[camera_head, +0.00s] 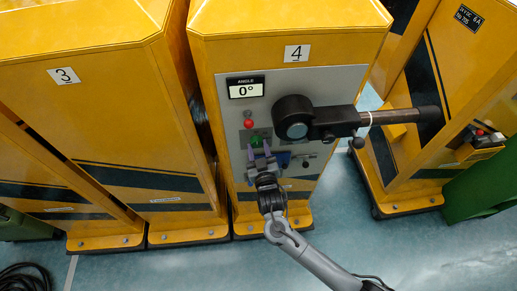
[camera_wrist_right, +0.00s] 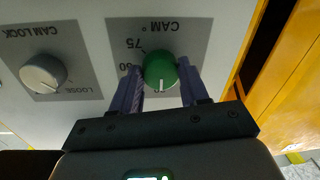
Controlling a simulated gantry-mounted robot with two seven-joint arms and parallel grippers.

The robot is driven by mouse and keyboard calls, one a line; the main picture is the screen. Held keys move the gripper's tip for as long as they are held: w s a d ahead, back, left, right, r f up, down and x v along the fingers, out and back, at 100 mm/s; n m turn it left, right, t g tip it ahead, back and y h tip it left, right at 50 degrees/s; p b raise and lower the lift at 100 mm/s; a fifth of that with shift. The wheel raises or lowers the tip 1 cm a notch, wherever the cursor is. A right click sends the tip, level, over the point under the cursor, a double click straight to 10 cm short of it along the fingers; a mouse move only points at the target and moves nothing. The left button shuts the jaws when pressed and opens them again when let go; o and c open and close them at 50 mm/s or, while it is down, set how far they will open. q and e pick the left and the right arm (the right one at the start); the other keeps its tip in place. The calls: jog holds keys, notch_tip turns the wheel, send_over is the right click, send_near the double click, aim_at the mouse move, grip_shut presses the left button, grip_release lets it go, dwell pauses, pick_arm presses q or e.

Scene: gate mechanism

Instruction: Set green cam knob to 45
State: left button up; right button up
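The green cam knob (camera_head: 256,141) is on the grey front panel of cabinet 4. In the right wrist view the knob (camera_wrist_right: 160,71) sits upside down under the label "CAM°", with 75 and 60 marks beside it. Its white line points toward the bottom of that view. My right gripper (camera_head: 262,150) is at the knob, its purple fingers (camera_wrist_right: 159,72) on either side of it. Narrow gaps seem to show between fingers and knob; firm contact cannot be made out. The angle display (camera_head: 245,90) reads 0°. My left gripper is not in view.
A grey cam lock knob (camera_wrist_right: 43,73) sits beside the cam dial, near the word "LOOSE". A black hub (camera_head: 293,118) with a long lever (camera_head: 390,116) reaches right across the panel. Floor shows in front.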

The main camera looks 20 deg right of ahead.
jog(key=c, duration=0.5)
jog(key=shift+o, duration=0.2)
jog(key=shift+m, duration=0.3)
jog(key=m, duration=0.2)
jog(key=shift+a+f+m+b, duration=0.1)
jog(key=shift+f+m+b, duration=0.05)
jog(key=shift+m+b, duration=0.25)
jog(key=m+b, duration=0.1)
jog(key=m, duration=0.3)
jog(key=shift+m, duration=0.4)
jog(key=shift+m+h, duration=0.3)
jog(key=shift+m, duration=0.2)
jog(key=o, duration=1.1)
jog(key=shift+c, duration=0.2)
jog(key=shift+s+a, duration=0.1)
